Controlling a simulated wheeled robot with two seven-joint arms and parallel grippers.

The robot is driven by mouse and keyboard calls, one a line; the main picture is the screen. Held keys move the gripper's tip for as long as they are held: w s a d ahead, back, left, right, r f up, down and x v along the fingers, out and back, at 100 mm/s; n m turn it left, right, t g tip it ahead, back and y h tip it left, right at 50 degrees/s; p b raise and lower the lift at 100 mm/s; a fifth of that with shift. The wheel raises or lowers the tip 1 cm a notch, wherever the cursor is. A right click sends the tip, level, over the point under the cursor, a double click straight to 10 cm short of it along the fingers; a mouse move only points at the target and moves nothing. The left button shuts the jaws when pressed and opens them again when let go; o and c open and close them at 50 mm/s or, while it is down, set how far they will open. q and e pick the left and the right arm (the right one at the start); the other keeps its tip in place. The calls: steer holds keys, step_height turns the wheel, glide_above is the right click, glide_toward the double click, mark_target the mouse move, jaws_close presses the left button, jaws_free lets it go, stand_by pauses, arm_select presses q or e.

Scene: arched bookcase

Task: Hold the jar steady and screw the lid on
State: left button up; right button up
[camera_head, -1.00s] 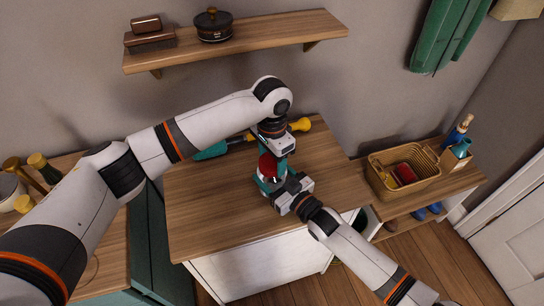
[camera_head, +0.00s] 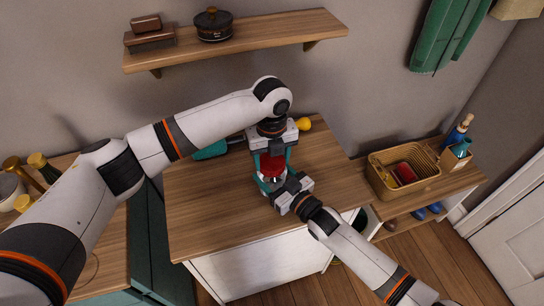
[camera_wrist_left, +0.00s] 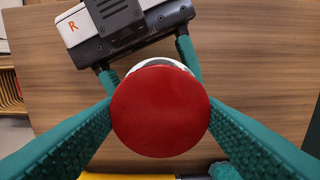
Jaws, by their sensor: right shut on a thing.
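The red lid (camera_head: 272,167) is on top of the jar, over the wooden top. In the left wrist view the lid (camera_wrist_left: 160,112) fills the middle and hides most of the jar; only a pale rim of the jar (camera_wrist_left: 163,63) shows behind it. My left gripper (camera_head: 272,160) points down from above with one finger on each side of the lid, close to its edge; it is open. My right gripper (camera_head: 271,186) comes in from the front right, low down, and is shut on the jar. I cannot tell how far the lid is threaded.
A teal and yellow tool (camera_head: 303,124) lies behind my left gripper on the wooden cabinet top (camera_head: 215,205). A wicker basket (camera_head: 425,185) stands on a lower bench at the right. A wall shelf (camera_head: 270,38) is above. The front left of the top is clear.

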arm_select(q)
steer(key=o, duration=0.5)
steer(key=shift+o, duration=0.2)
step_height(320, 180, up, 12)
arm_select(e)
steer(key=o, duration=2)
steer(key=shift+c, duration=0.2)
arm_select(q)
steer(key=shift+f+b, duration=0.8)
arm_select(e)
steer(key=v, duration=1.2)
